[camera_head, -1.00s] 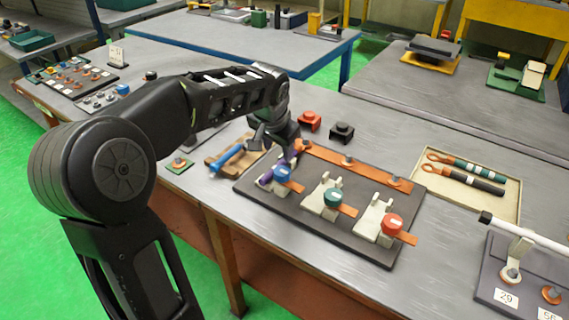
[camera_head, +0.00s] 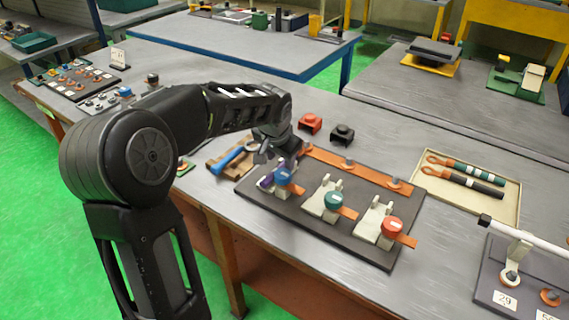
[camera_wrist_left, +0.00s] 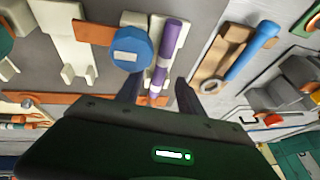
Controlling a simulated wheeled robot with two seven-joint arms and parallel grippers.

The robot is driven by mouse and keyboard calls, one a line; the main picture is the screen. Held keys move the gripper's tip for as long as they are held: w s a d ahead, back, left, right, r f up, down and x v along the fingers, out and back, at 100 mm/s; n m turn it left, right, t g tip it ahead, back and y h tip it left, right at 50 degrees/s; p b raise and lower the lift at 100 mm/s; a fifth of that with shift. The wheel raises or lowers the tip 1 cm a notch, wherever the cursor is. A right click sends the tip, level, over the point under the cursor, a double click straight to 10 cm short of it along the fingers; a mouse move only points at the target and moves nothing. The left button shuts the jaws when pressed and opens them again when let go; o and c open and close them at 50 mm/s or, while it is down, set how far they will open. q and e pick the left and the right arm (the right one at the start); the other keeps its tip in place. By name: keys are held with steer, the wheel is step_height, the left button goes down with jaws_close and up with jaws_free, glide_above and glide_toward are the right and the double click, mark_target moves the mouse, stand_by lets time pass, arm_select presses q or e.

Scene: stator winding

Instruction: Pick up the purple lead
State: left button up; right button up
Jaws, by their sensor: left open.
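The purple lead (camera_wrist_left: 169,45) has white bands and lies over a pale holder, beside the blue knob (camera_wrist_left: 131,48), in the left wrist view. In the head view the purple lead (camera_head: 267,181) shows only in part, below my left gripper (camera_head: 272,158). My left gripper (camera_wrist_left: 158,88) is open. Its two dark fingers stand on either side of the lead's lower end in the wrist view, with a gap on both sides. I cannot tell how far above the lead the fingertips are. My right gripper is not in view.
The dark board (camera_head: 300,221) also carries a green knob (camera_head: 333,200), a red knob (camera_head: 392,227) and a copper bar (camera_head: 345,164). A blue-handled tool (camera_head: 229,159) lies left of the gripper. Red (camera_head: 310,123) and black (camera_head: 342,134) blocks stand behind. A tray (camera_head: 460,204) is at right.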

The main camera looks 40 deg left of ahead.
mark_target(281, 165)
arm_select(q)
steer(key=x, duration=0.3)
steer(key=shift+f, duration=0.15)
steer(key=shift+c, duration=0.6)
jaws_close()
stand_by(0.3)
